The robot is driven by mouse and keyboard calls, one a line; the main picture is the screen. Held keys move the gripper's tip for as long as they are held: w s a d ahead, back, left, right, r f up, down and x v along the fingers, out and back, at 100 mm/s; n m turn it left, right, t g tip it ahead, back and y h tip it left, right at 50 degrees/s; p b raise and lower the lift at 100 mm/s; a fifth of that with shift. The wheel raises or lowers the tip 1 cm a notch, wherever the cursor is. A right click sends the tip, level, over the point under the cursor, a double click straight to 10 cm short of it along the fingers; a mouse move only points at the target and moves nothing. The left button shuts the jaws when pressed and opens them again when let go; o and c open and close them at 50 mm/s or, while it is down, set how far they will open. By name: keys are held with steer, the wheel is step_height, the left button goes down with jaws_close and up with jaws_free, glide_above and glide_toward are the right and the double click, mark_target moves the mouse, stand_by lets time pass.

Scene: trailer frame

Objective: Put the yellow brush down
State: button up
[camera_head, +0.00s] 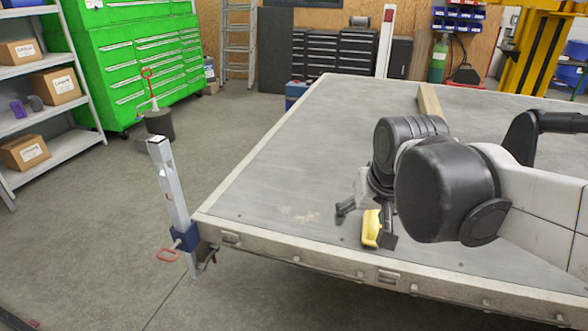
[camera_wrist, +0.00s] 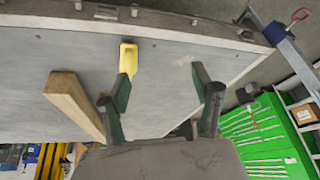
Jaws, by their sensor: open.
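The yellow brush (camera_head: 370,229) lies on the grey trailer bed (camera_head: 270,180), close to its front edge. In the wrist view the yellow brush (camera_wrist: 128,58) is just beyond the tip of the left finger. My gripper (camera_head: 366,226) is open, its fingers spread wide and low over the bed by the brush. In the wrist view my gripper (camera_wrist: 160,84) has nothing between its fingers. The brush is not between them there. I cannot tell whether a finger touches the brush.
A wooden beam (camera_wrist: 75,103) lies on the bed, also seen farther back in the head view (camera_head: 430,101). A metal post (camera_head: 168,185) with a blue clamp stands at the bed's front left corner. The bed left of my gripper is clear.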

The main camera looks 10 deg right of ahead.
steer(key=s+a+f+n+t, duration=0.1)
steer(key=s+a+t, duration=0.1)
steer(key=s, duration=0.5)
steer(key=shift+a+f+n, duration=0.35)
steer(key=shift+a+n, duration=0.05)
steer(key=shift+a, duration=0.35)
steer(key=shift+r, duration=0.15)
